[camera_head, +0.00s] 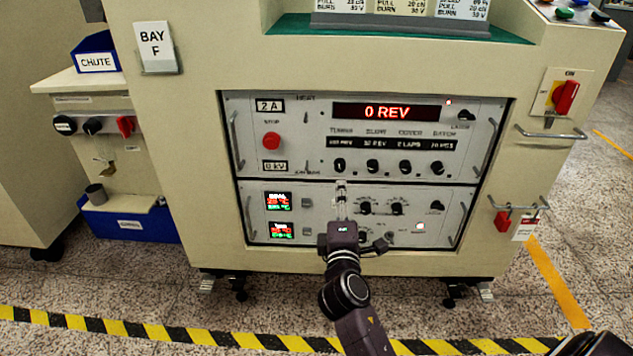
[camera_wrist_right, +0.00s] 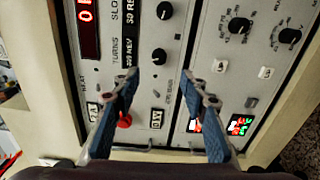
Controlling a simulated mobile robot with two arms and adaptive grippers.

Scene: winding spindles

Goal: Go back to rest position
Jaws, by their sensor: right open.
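My right gripper (camera_head: 341,190) is in front of the machine's control panel in the head view, near the seam between the upper panel (camera_head: 310,115) and the lower panel (camera_head: 330,232). In the right wrist view, its two blue-padded fingers (camera_wrist_right: 158,82) are apart with nothing between them. A black knob (camera_wrist_right: 160,57) shows past the fingertips; I cannot tell the gap between them. The upper panel's red display (camera_head: 385,111) reads "0 REV". My left gripper is in neither view.
The cream machine body surrounds the panels. A red stop button (camera_head: 271,141) is on the upper panel. Red switches (camera_head: 566,97) and metal handles are on the machine's right side. A blue bin (camera_head: 130,222) stands at left. Yellow-black tape (camera_head: 150,329) crosses the floor in front.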

